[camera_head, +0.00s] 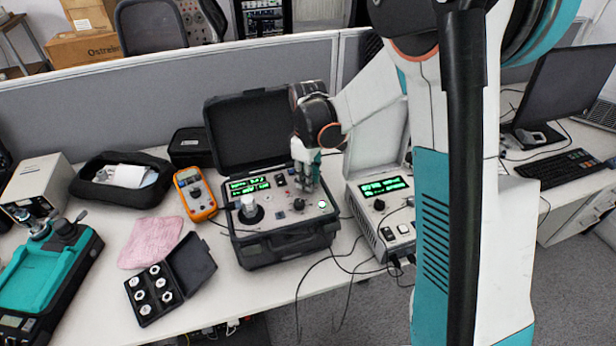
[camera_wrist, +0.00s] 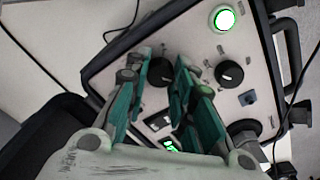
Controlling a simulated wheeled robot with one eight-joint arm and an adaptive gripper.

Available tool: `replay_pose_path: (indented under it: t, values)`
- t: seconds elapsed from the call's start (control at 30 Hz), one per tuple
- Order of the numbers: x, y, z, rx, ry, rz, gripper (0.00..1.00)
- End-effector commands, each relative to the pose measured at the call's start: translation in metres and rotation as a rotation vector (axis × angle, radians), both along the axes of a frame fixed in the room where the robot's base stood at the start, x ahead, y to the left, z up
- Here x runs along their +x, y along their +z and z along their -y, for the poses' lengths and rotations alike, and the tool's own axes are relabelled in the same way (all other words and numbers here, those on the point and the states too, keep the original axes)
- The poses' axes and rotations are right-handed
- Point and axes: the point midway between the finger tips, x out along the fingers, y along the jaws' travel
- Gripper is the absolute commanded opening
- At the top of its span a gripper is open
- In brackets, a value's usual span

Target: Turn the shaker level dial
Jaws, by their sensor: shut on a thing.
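The shaker unit is an open black case (camera_head: 285,243) with a light grey panel and a lit green display (camera_head: 248,186). Its panel (camera_wrist: 200,45) fills much of the wrist view. My gripper (camera_head: 307,186) reaches down to the panel's right side. In the wrist view its teal fingers (camera_wrist: 163,60) stand on either side of a black dial (camera_wrist: 160,72) and are shut on it. A second black dial (camera_wrist: 229,73) is free beside it; it also shows in the head view (camera_head: 299,204). The labels are too small to read, and my fingers partly hide the held dial.
A lit green button (camera_wrist: 223,18) sits near the held dial. A round silver-topped part (camera_head: 249,208) stands at the panel's left. A second instrument (camera_head: 380,215) is close on the right, with loose cables below. An orange multimeter (camera_head: 195,194) lies left of the case.

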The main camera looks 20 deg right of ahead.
Motion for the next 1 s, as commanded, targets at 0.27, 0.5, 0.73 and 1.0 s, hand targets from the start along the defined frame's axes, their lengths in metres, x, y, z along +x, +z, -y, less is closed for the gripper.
replay_pose_path:
  t: [0.27, 0.5, 0.73, 1.0]
  values:
    - [0.0005, 0.0001, -0.0001, 0.000, 0.071, 0.001, 0.00]
    - [0.0005, 0.0001, -0.0001, 0.000, 0.082, 0.001, 0.00]
    - [0.0005, 0.0001, -0.0001, 0.000, 0.081, 0.001, 0.25]
    - [0.0003, 0.0000, 0.0000, 0.000, 0.080, 0.000, 0.44]
